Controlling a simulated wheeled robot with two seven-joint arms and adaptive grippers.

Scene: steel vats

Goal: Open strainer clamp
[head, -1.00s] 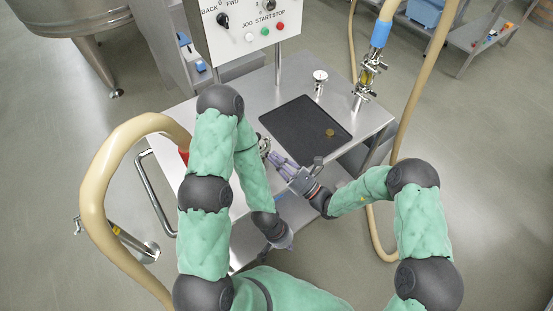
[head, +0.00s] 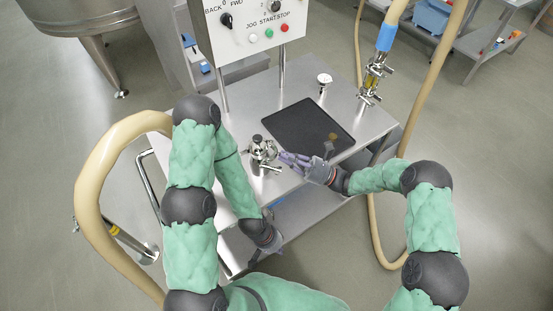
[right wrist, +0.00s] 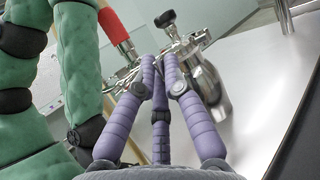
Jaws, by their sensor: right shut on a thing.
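The strainer (head: 258,158) is a small shiny steel fitting on the steel table, and it also shows in the right wrist view (right wrist: 208,88). Its steel clamp (right wrist: 188,44) is in the upper middle of the right wrist view, partly hidden by my purple fingers. My right gripper (head: 284,157) comes in from the right side of the strainer. In the right wrist view its fingertips (right wrist: 160,60) are close together, shut on a part of the clamp, which they mostly hide. My left gripper (head: 271,243) hangs low at the table's front side, away from the strainer; its fingers are unclear.
A black tray (head: 300,125) with a small brownish item (head: 333,137) lies right of the strainer. A control box (head: 250,40) stands behind it. A sight-glass fitting (head: 374,80) with a hose is at the back right. A thick beige hose (head: 92,200) loops at left.

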